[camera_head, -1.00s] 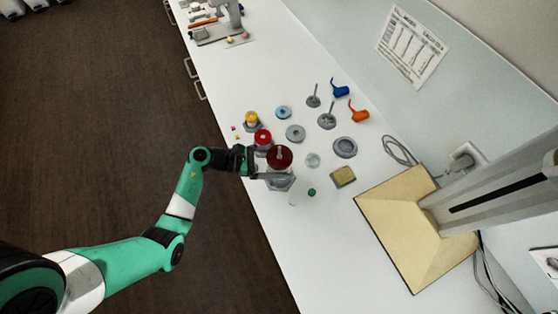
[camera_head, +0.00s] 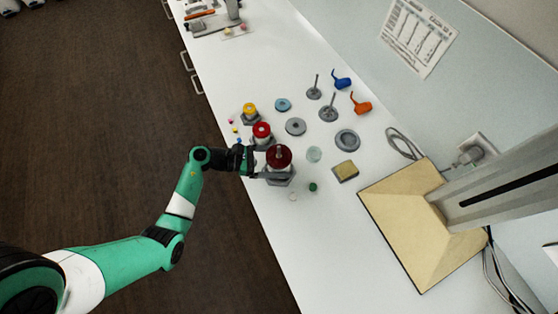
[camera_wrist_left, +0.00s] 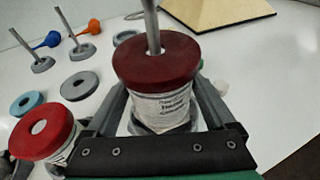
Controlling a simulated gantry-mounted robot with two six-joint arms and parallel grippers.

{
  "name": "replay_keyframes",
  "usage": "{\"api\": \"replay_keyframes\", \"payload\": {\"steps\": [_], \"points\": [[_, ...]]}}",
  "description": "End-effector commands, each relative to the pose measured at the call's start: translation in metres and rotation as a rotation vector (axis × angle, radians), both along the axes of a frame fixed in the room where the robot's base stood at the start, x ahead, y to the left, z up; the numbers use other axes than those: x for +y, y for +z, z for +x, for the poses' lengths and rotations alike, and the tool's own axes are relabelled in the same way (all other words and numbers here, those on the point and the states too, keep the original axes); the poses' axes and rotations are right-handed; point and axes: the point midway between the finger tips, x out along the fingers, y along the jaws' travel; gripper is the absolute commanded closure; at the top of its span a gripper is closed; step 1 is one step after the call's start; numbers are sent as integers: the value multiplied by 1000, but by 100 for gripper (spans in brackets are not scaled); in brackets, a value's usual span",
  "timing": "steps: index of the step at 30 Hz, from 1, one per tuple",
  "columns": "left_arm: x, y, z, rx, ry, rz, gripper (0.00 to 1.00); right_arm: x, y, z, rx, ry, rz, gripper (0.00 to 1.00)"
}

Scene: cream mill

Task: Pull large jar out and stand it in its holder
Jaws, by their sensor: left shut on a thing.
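The large jar (camera_head: 285,160) has a dark red lid with a metal rod rising from its middle. My left gripper (camera_head: 258,172) is shut on it, with one finger on each side of its white labelled body (camera_wrist_left: 162,112) in the left wrist view. The jar stands upright in or just over a grey angular holder (camera_head: 281,181). Its bottom is hidden, so I cannot tell whether it rests fully in the holder. My right gripper is out of view.
A smaller red-lidded jar (camera_head: 262,129) stands close behind, and a yellow-lidded one (camera_head: 250,108) beyond it. Grey discs, two rod stands, a sponge block (camera_head: 346,171) and a green piece (camera_head: 313,187) lie to the right.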

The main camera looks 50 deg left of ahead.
Motion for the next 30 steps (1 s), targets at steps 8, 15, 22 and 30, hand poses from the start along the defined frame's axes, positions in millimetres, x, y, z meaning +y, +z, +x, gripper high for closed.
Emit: {"api": "replay_keyframes", "payload": {"steps": [8,15,22,30], "points": [[0,-2,0,-1,0,-1,78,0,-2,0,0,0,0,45],[0,-7,0,-1,0,-1,78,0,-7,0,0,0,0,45],[0,-11,0,-1,0,-1,78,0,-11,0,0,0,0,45],[0,-17,0,-1,0,-1,78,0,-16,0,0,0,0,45]]}}
